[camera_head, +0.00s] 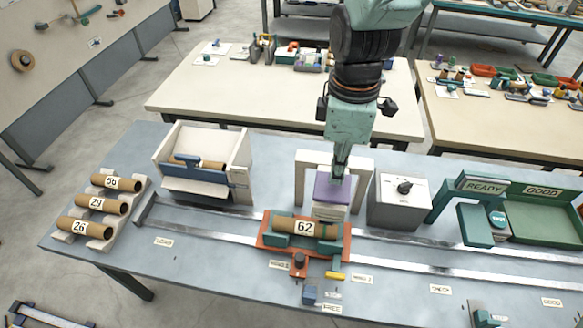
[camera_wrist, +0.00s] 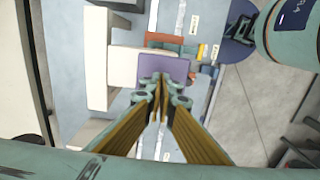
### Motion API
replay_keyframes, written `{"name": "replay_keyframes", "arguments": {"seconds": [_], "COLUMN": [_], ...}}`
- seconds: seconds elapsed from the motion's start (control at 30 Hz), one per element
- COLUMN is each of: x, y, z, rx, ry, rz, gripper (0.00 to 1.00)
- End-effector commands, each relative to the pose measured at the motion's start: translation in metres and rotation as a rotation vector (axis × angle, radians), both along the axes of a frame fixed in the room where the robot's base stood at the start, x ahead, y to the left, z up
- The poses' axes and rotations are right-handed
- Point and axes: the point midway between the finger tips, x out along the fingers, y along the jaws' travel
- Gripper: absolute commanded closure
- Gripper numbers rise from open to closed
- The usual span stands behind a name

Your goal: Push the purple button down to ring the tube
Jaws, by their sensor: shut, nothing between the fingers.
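The purple button (camera_head: 331,189) is a square cap on a white block under a white arch behind the rails. It also shows in the wrist view (camera_wrist: 178,67). My gripper (camera_head: 339,176) is shut and empty, pointing down, with its tips at the button's top; I cannot tell whether they touch it. In the wrist view my gripper (camera_wrist: 160,78) overlaps the button's lower edge. The cardboard tube marked 62 (camera_head: 325,230) lies across the orange carriage (camera_head: 264,238) in front of the button.
A white arch (camera_head: 301,180) surrounds the button block. A grey box with a black knob (camera_head: 404,188) stands close to its right. A white bin (camera_head: 168,150) is to the left, beside several numbered tubes (camera_head: 102,205). A green READY station (camera_head: 483,186) stands at the right.

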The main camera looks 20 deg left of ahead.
Motion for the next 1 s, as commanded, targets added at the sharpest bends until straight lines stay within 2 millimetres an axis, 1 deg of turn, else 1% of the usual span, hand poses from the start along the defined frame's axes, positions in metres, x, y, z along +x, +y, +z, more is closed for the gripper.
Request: {"name": "replay_keyframes", "arguments": {"seconds": [0.03, 0.1, 0.7, 1.0], "x": [0.0, 0.0, 0.0, 0.0], "y": [0.003, 0.003, 0.003, 0.003], "z": [0.01, 0.017, 0.072, 0.09], "rx": [0.003, 0.004, 0.004, 0.004], "ry": [-0.005, -0.006, -0.006, -0.006], "rz": [0.004, 0.005, 0.005, 0.005], "gripper": [1.0, 1.0, 1.0, 1.0]}}
